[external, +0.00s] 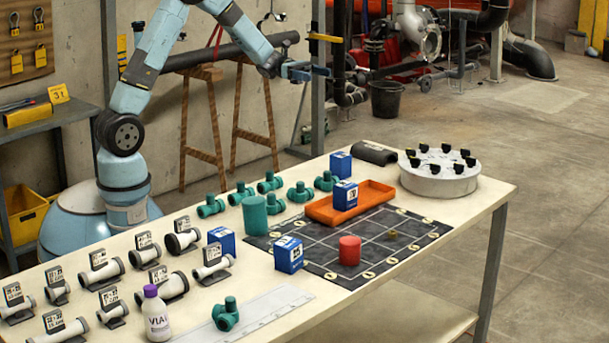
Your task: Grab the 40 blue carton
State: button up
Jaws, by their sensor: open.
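Several blue cartons stand on the table, and their printed numbers are too small to read, so I cannot tell which is the 40. One blue carton (340,165) is at the back beside the orange tray (377,190). Another blue carton (345,196) is at the tray, in it or at its front edge. A third blue carton (289,254) stands at the front left of the dark grid mat (330,268). Another blue carton (221,240) is left of the mat, partly hidden. My gripper (318,72) is open and empty, high above and behind the table.
A red cylinder (350,250) stands on the mat and a green cylinder (255,215) at its left. Green pipe fittings (299,192) line the back. White pipe pieces with label cards (101,268) fill the left. A round grey turntable (440,177) is at right. The right front tabletop is clear.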

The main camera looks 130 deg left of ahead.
send_near(347, 164)
jog(key=w, duration=0.9)
jog(key=shift+w+d, duration=0.15)
jog(key=shift+c, duration=0.4)
jog(key=c, duration=1)
